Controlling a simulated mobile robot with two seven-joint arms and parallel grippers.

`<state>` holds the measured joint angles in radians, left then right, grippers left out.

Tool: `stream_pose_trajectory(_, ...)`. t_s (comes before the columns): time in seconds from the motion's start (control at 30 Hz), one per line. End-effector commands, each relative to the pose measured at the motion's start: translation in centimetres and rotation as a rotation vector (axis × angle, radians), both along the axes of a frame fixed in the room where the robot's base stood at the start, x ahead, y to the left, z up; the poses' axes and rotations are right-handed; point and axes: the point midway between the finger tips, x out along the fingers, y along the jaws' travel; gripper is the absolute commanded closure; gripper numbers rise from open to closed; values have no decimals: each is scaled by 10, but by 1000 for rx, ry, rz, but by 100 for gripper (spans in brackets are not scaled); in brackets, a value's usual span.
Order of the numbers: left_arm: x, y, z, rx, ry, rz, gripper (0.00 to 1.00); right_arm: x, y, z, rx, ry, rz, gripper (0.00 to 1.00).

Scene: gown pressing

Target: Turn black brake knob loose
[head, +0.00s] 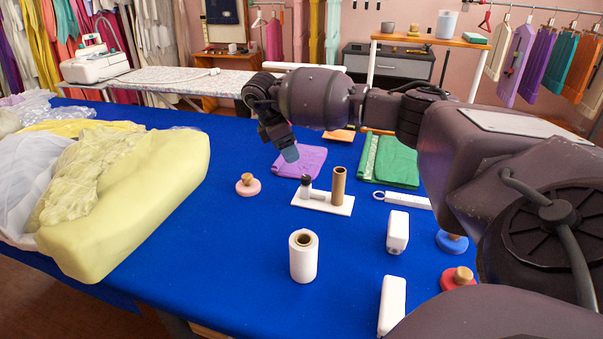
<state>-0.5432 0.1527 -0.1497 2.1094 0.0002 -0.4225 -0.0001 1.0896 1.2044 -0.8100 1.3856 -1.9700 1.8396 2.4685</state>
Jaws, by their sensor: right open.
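A small black brake knob (306,182) stands on a white base plate (322,207), beside an upright brown tube (338,186). My right gripper (288,153) hangs above and behind the knob, slightly to its left in the picture, pointing down. It is open and apart from the knob. Only one blue-grey fingertip shows clearly; the other finger is hidden or hard to make out. My left gripper is not in view.
A white thread roll (303,256) stands in front of the plate. A pink knobbed disc (248,186) is to its left. Folded purple cloth (299,162) and green cloth (396,162) lie behind. A yellow padded form (150,190) fills the left. Blue table (200,285) is clear between.

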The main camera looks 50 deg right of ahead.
Motion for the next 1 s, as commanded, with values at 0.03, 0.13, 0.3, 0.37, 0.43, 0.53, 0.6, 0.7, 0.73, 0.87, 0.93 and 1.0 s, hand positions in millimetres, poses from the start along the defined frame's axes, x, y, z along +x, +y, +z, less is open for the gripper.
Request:
stream_pose_trajectory(0.03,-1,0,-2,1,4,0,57,0,-5,1,-22,1,-21,45)
stream_pose_trajectory(0.13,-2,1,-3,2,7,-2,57,-2,-10,-1,-39,2,-39,45)
stream_pose_trajectory(0.3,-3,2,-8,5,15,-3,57,-6,-17,-22,-38,5,-39,45)
stream_pose_trajectory(0.37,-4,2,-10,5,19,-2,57,-8,-20,-33,-38,6,-39,45)
stream_pose_trajectory(0.43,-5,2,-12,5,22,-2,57,-10,-24,-44,-37,6,-38,45)
stream_pose_trajectory(0.53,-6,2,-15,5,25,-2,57,-14,-30,-61,-36,6,-37,45)
stream_pose_trajectory(0.6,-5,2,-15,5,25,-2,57,-15,-33,-70,-36,5,-37,45)
stream_pose_trajectory(0.7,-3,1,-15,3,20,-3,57,-18,-38,-82,-36,4,-35,45)
stream_pose_trajectory(0.73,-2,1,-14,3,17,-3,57,-18,-39,-84,-36,4,-35,45)
stream_pose_trajectory(0.87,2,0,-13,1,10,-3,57,-19,-42,-92,-35,1,-35,45)
stream_pose_trajectory(0.93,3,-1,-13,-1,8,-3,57,-20,-43,-94,-34,1,-35,45)
stream_pose_trajectory(1.0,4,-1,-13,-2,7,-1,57,-20,-43,-95,-34,0,-34,45)
